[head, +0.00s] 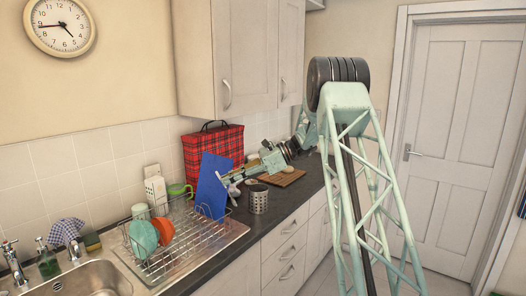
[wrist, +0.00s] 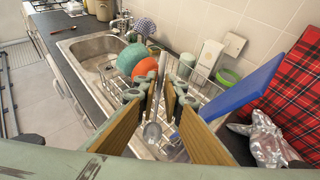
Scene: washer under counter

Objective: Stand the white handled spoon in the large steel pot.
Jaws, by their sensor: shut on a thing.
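My gripper (head: 236,179) is over the counter beside the dish rack, in front of the blue board. In the wrist view its two fingers (wrist: 155,92) are closed around a slim spoon. The spoon (wrist: 152,132) shows its grey bowl below the fingers; most of its handle is hidden between them. In the head view the spoon (head: 233,189) hangs under the gripper, small and pale. The steel pot (head: 258,199), a perforated cylinder, stands upright on the dark counter, right of the spoon and apart from it. I cannot make the pot out in the wrist view.
The wire dish rack (head: 185,240) holds a blue board (head: 212,185), a teal bowl (head: 143,238) and an orange one (head: 165,230). A red tartan bag (head: 214,146) stands by the wall. A crumpled silvery thing (wrist: 262,140) is near the gripper. A wooden board (head: 284,177) lies behind the pot.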

